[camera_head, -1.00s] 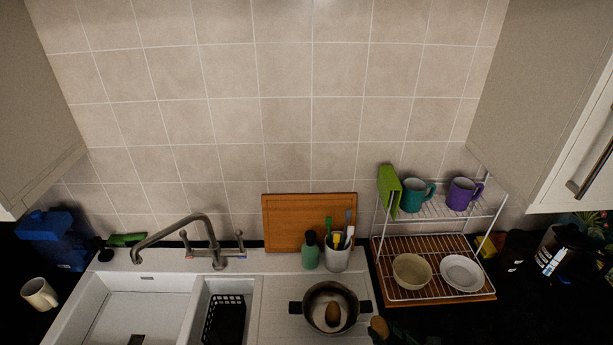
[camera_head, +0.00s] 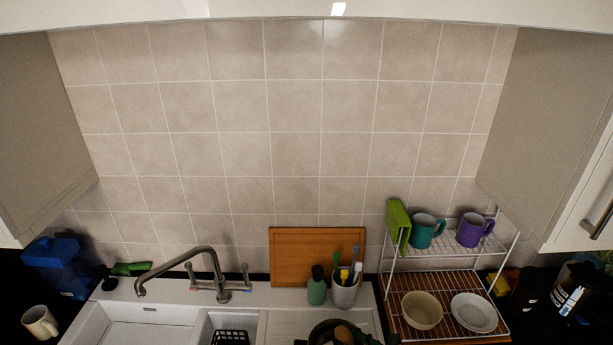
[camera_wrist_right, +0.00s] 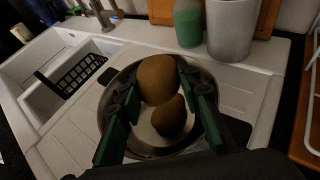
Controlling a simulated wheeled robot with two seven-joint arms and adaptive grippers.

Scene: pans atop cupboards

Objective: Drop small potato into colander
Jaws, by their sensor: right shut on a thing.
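A round brown potato (camera_wrist_right: 158,80) sits between the green-sided fingers of my right gripper (camera_wrist_right: 160,86), which is shut on it. In the right wrist view it appears over a round metal vessel with dark handles (camera_wrist_right: 108,112); I cannot make out holes that would show it is a colander. A second brown potato (camera_wrist_right: 168,118) lies inside the vessel. In the head view the vessel (camera_head: 322,332) is cut by the bottom edge, with a brown potato (camera_head: 342,333) at it; I cannot tell which potato this is. My left gripper is not in view.
The vessel stands on the white drainboard beside the sink (camera_head: 150,315) and black basket (camera_head: 230,337). Behind are a green bottle (camera_head: 317,288), a utensil cup (camera_head: 345,292) and a wooden board (camera_head: 295,258). A wire rack (camera_head: 440,283) with bowls and mugs stands right.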

